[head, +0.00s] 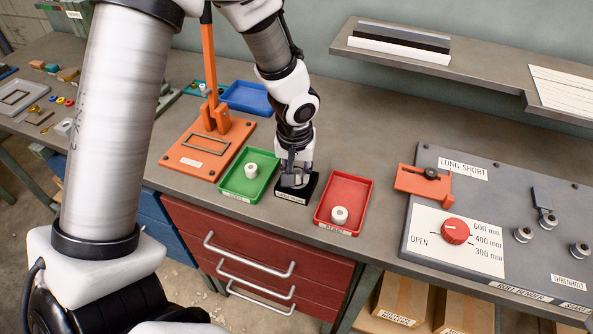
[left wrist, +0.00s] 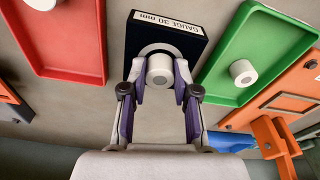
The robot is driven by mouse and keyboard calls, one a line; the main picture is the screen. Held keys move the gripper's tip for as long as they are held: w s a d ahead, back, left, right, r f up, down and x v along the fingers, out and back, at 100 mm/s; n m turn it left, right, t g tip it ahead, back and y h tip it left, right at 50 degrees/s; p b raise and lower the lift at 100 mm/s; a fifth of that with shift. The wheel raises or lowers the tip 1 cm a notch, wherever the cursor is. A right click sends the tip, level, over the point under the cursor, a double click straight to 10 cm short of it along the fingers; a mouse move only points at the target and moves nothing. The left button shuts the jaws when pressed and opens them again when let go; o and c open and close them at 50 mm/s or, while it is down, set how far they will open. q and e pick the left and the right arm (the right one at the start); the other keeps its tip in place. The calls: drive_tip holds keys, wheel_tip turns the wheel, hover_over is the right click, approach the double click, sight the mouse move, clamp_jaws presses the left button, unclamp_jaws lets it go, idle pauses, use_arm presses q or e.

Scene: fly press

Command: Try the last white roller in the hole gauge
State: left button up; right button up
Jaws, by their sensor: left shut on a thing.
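The hole gauge is a black block labelled "GAUGE 30 mm" (left wrist: 184,32); in the head view the gauge (head: 291,197) stands between the green and red trays. My left gripper (head: 294,176) points down over it. In the left wrist view the left gripper (left wrist: 161,86) has its purple fingers shut on a white roller (left wrist: 160,69). The roller is lined up with the round pale ring of the gauge; I cannot tell whether it is inside the hole or just above it. In the head view the fingers mostly hide that roller. My right gripper is not in view.
A green tray (head: 233,187) holds one white roller (head: 251,171). A red tray (head: 360,190) holds another white roller (head: 340,215). An orange press (head: 190,160) stands left of the green tray. A grey panel with a red knob (head: 455,231) is at right.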

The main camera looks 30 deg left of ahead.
use_arm(q)
drive_tip(key=o, duration=1)
drive_tip(key=shift+c, duration=0.2)
wheel_tip(320, 180, up, 12)
drive_tip(key=s, duration=0.1)
drive_tip(key=shift+s+d, duration=0.15)
drive_tip(key=shift+d, duration=0.15)
